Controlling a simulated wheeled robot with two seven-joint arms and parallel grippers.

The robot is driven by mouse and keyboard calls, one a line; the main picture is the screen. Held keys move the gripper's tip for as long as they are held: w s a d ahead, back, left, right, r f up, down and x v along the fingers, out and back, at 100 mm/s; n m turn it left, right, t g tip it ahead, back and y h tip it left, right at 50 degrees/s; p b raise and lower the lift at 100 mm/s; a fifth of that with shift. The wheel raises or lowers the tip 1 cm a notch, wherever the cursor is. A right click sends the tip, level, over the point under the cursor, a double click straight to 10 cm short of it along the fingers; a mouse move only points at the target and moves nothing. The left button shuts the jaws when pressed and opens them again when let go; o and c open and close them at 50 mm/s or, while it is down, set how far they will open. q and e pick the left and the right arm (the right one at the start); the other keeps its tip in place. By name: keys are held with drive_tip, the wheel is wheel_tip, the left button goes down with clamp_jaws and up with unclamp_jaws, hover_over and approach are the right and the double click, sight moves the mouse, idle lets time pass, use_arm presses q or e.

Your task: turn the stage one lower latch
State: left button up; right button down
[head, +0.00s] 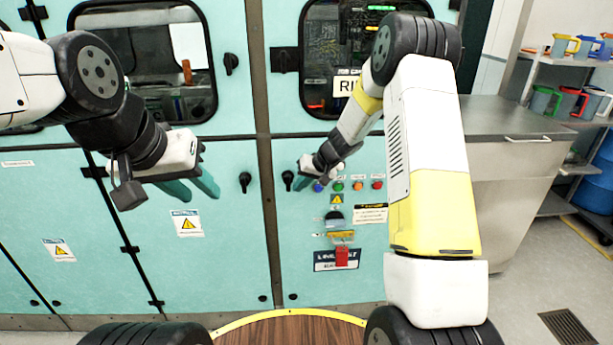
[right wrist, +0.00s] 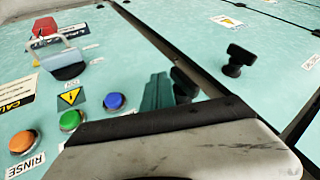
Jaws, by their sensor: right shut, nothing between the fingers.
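Two dark latches sit at mid height on the teal cabinet front, either side of a vertical seam. The left latch (head: 245,181) is on the left door; it also shows in the right wrist view (right wrist: 236,60). The right latch (head: 288,179) is on the control-panel side, partly behind the fingers in the right wrist view (right wrist: 183,85). My right gripper (head: 302,183) is shut and empty, its teal fingers (right wrist: 157,92) close beside the right latch; contact cannot be told. My left gripper (head: 192,187) is open and empty before the left door, left of the left latch.
Right of the right latch are blue, green, orange and red buttons (head: 338,186), with a handle and red tag (head: 342,256) below. An upper latch (head: 231,63) is beside the left window. A steel counter (head: 530,125) stands at right.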

sight(292, 193)
drive_tip(key=shift+a, duration=0.3)
drive_tip(key=shift+f+y, duration=0.3)
drive_tip(key=shift+y, duration=0.6)
idle(0.3)
drive_tip(key=a+m+t+y, duration=0.1)
drive_tip(key=m+y, duration=0.1)
drive_tip(key=y, duration=0.2)
drive_tip(key=a+f+m+t+y, duration=0.1)
drive_tip(key=t+y, duration=0.1)
drive_tip(key=y, duration=0.2)
drive_tip(key=a+f+m+t+y, duration=0.1)
drive_tip(key=m+y, duration=0.1)
drive_tip(key=y, duration=0.3)
drive_tip(key=shift+a+f+m+t, duration=0.15)
drive_tip(key=shift+f+m+t, duration=0.05)
drive_tip(key=shift+m+t, duration=0.1)
drive_tip(key=shift+a, duration=0.2)
idle(0.6)
